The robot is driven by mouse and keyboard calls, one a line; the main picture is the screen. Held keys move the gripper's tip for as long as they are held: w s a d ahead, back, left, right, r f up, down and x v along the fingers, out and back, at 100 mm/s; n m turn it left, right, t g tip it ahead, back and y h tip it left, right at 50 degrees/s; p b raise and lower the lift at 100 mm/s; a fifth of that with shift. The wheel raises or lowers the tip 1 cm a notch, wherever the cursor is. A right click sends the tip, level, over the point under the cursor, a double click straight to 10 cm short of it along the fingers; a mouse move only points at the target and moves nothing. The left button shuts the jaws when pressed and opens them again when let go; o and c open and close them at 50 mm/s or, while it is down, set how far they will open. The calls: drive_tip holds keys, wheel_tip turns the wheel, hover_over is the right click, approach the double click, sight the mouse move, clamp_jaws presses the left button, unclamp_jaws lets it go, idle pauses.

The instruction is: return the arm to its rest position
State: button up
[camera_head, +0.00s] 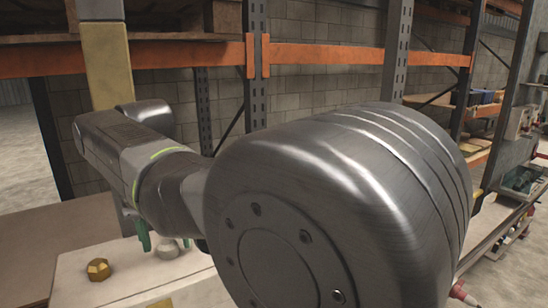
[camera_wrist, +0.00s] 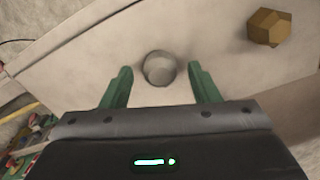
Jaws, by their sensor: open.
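My arm fills much of the head view, with its large grey joint in front. My gripper (camera_wrist: 160,72) is open, with its two green fingers spread apart. In the head view the green fingers of my gripper (camera_head: 172,241) are partly hidden behind the arm. A round grey piece (camera_wrist: 159,68) lies on the pale worktop (camera_wrist: 95,52) and appears between the fingertips in the wrist view, with a gap on each side. The same grey piece shows in the head view (camera_head: 167,250). I cannot tell the height of the fingertips over the worktop.
A brass faceted block (camera_head: 98,269) lies on the worktop to the left of the grey piece; in the wrist view (camera_wrist: 269,27) it is at upper right. A rack with orange beams (camera_head: 325,54) stands behind the arm. A cluttered bench (camera_head: 520,182) is at right.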

drive_tip(key=n+b, duration=0.1)
drive_tip(key=n, duration=0.3)
drive_tip(key=shift+f+n+b, duration=0.1)
drive_tip(key=shift+n+b, duration=0.25)
drive_tip(key=shift+n, duration=0.05)
drive_tip(key=shift+n+b, duration=0.9)
drive_tip(key=shift+n, duration=0.9)
drive_tip(key=shift+d+r, duration=0.1)
drive_tip(key=shift+r, duration=0.1)
